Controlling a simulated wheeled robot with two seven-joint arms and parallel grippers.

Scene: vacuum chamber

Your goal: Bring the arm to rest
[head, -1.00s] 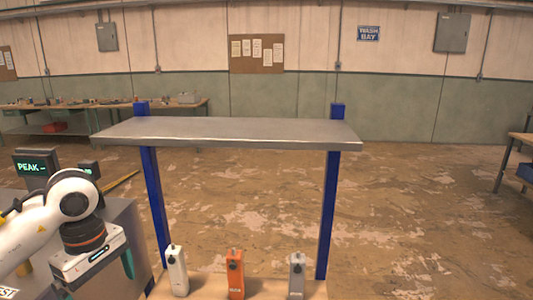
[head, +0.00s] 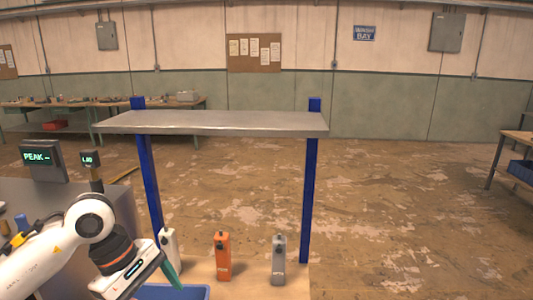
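My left arm comes in from the left, white with a dark and orange-ringed wrist. Its gripper (head: 168,276) points down and right, above the left part of a blue bin (head: 190,292) at the bottom edge. One teal finger shows; the other is hidden, so its opening cannot be read. I see nothing held in it. My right arm and gripper are out of view.
A white device (head: 168,243), an orange device (head: 222,258) and a grey device (head: 278,262) stand upright on a wooden surface. A metal shelf (head: 215,122) on blue posts spans above them. A PEAK display (head: 38,157) and a small display (head: 90,159) stand at left.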

